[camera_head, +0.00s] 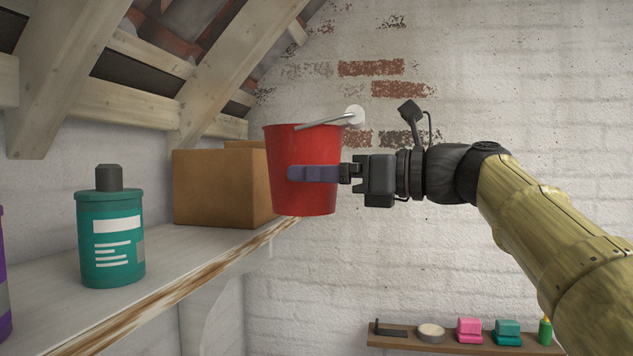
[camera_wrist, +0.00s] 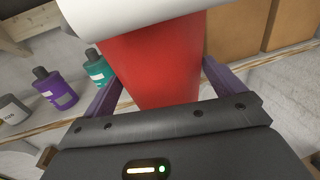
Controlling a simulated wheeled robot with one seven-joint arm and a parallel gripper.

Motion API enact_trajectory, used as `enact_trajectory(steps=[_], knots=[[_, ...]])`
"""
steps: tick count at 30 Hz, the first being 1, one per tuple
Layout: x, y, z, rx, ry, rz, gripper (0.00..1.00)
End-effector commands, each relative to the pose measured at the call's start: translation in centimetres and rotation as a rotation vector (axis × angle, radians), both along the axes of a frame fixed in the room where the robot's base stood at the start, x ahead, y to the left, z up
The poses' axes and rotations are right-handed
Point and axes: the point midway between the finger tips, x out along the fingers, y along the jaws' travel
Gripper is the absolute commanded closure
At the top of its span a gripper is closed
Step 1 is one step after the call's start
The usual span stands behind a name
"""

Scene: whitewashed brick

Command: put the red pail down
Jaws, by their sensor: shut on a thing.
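The red pail (camera_head: 301,145) is upright in the head view, with a thin handle and a round white grip leaning over its rim to the right. My gripper (camera_head: 313,174) comes from the right and is shut on the pail's side, its purple fingers around the body. The pail appears at or just past the edge of the white shelf (camera_head: 60,310), and I see nothing under its base. In the wrist view the pail (camera_wrist: 160,70) fills the space between the two fingers (camera_wrist: 157,90). The white grip covers its upper part there.
A cardboard box (camera_head: 215,188) stands on the shelf behind the pail. A teal bottle (camera_head: 110,250) stands nearer, with a purple bottle (camera_head: 4,285) at the left edge. Bare shelf lies between teal bottle and box. A small lower shelf (camera_head: 400,342) holds several small items.

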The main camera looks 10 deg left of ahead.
Motion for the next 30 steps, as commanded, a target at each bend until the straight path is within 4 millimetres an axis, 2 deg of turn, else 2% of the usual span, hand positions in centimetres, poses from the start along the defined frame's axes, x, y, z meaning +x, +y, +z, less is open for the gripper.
enact_trajectory(steps=[5, 8, 12, 18, 24, 30], knots=[[2.9, -0.7, -3.0, 0.001, 0.010, -0.010, 0.35], [5.6, -1.5, -6.2, 0.001, 0.013, -0.018, 0.35], [9.7, -3.2, -11.8, 0.003, 0.014, -0.030, 0.35], [14.3, -6.0, -20.4, 0.003, 0.014, -0.040, 0.35], [17.3, -9.3, -29.6, 0.004, 0.013, -0.052, 0.35], [18.6, -12.6, -39.0, 0.005, 0.013, -0.064, 0.35]])
